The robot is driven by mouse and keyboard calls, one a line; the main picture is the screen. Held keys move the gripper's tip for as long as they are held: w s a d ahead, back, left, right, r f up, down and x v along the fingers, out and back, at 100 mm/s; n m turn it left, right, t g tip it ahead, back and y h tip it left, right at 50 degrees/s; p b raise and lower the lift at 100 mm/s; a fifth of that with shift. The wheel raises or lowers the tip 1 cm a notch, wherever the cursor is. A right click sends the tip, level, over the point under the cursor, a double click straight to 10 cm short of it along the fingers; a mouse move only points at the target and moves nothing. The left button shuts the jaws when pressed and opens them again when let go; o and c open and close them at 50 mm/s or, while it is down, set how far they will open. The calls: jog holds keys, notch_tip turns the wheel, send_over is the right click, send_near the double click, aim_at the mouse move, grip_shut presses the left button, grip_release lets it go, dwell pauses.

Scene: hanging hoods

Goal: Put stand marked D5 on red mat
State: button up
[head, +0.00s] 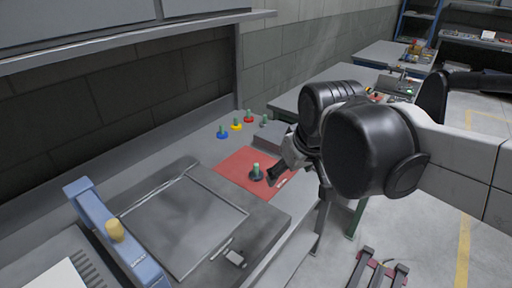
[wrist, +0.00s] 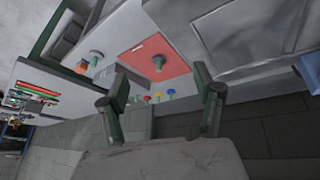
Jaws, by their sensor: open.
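The red mat (head: 232,164) lies on the bench beyond a grey machine and shows in the wrist view (wrist: 178,66). One small stand with a green stem (head: 256,170) is on the mat; it also shows in the wrist view (wrist: 159,64). I cannot read any D5 mark. My gripper (head: 274,177) appears beside this stand in the head view. In the wrist view my gripper (wrist: 163,98) has its fingers wide apart, with nothing between them held.
Blue (head: 222,133), yellow (head: 236,126) and red (head: 249,117) stands are behind the mat, with a grey-green stand (head: 265,121) to their right. The grey machine (head: 185,225) fills the near bench. A metal hood (head: 110,38) hangs above it.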

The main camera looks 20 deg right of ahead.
jog(key=s+f+m+t, duration=0.1)
jog(key=s+f+m, duration=0.1)
jog(key=s, duration=0.5)
jog(key=shift+f+t, duration=0.3)
jog(key=shift+f, duration=0.3)
jog(key=shift+s, duration=0.1)
dwell(0.5)
